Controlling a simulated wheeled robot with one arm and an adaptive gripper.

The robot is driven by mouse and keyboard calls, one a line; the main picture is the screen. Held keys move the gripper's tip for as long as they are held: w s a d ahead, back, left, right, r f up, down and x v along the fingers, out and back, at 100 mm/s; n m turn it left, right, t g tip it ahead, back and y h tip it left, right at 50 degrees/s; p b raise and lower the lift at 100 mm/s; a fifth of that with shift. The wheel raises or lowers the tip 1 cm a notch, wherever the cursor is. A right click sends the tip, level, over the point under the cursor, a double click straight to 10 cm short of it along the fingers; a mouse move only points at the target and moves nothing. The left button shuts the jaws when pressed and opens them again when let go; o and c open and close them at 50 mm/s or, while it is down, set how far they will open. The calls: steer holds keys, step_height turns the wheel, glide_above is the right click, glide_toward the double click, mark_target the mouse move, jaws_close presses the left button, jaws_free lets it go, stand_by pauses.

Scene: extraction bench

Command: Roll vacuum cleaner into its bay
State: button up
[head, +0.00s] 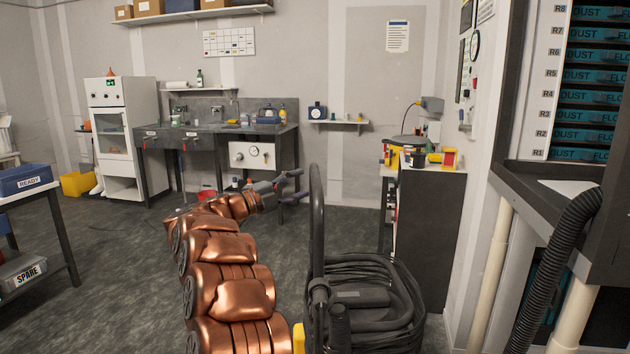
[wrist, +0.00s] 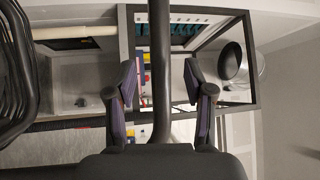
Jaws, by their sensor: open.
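The vacuum cleaner (head: 372,305) stands low at the front centre-right of the head view, black, with a coiled hose on top and a tall upright loop handle (head: 317,225). My gripper (head: 298,184) is just left of the upper part of that handle. In the wrist view my gripper (wrist: 163,88) is open, with a dark tube that looks like the handle (wrist: 160,60) running between the two fingers. Gaps show on both sides of the tube. The coiled hose (wrist: 14,75) fills the left edge there. The vacuum's lower part is cut off, and I cannot make out its bay.
A dark cabinet (head: 432,225) with small items on top stands behind the vacuum cleaner. A ribbed hose (head: 558,265) and a rack of dust drawers (head: 596,75) are at right. A cart (head: 52,205) is at far left. Grey floor (head: 125,275) lies open at left-centre.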

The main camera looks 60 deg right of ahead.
mark_target(315, 178)
steer(key=shift+x, duration=2.95)
jaws_close()
